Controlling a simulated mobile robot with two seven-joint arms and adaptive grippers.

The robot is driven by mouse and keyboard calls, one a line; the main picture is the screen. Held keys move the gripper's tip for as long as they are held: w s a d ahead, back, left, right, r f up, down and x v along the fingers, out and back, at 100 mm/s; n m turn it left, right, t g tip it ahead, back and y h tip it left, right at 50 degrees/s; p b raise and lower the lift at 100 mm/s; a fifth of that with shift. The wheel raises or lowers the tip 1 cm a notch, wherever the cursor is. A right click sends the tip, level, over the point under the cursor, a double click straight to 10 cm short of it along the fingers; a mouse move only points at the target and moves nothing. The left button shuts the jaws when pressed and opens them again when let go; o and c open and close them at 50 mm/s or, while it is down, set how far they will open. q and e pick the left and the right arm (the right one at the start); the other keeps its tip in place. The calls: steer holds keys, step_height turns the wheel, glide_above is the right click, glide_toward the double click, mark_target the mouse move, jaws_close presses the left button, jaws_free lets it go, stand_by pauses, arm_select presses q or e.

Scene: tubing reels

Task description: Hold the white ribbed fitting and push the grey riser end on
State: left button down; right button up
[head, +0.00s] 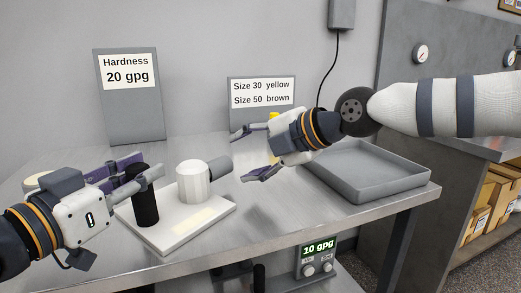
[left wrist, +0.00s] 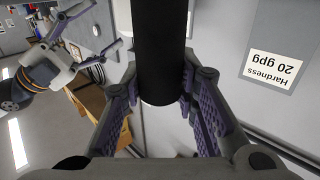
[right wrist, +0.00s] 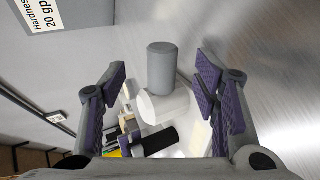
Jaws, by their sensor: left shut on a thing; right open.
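A white cylinder (head: 194,182) with no visible ribs stands on a white board (head: 180,232); I take it for the fitting. A short grey cylinder (head: 219,166) juts from its right side; it also shows in the right wrist view (right wrist: 161,68). I cannot tell how far it is seated. A black upright cylinder (head: 145,205) stands at the board's left. My left gripper (head: 140,176) is shut on this black cylinder, seen between its fingers in the left wrist view (left wrist: 160,50). My right gripper (head: 243,154) is open and empty, its fingers spread either side of the grey cylinder's line, apart from it.
A grey tray (head: 375,178) lies at the table's right. A hardness sign (head: 126,72) and a size sign (head: 262,92) stand behind. A yellow object (head: 274,118) is partly hidden by my right gripper. A display unit (head: 318,257) sits below the table's front edge.

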arm_select(q)
steer(key=shift+f, duration=0.1)
arm_select(e)
steer(key=v, duration=0.6)
stand_by(0.3)
arm_select(q)
steer(key=c, duration=1.2)
jaws_free()
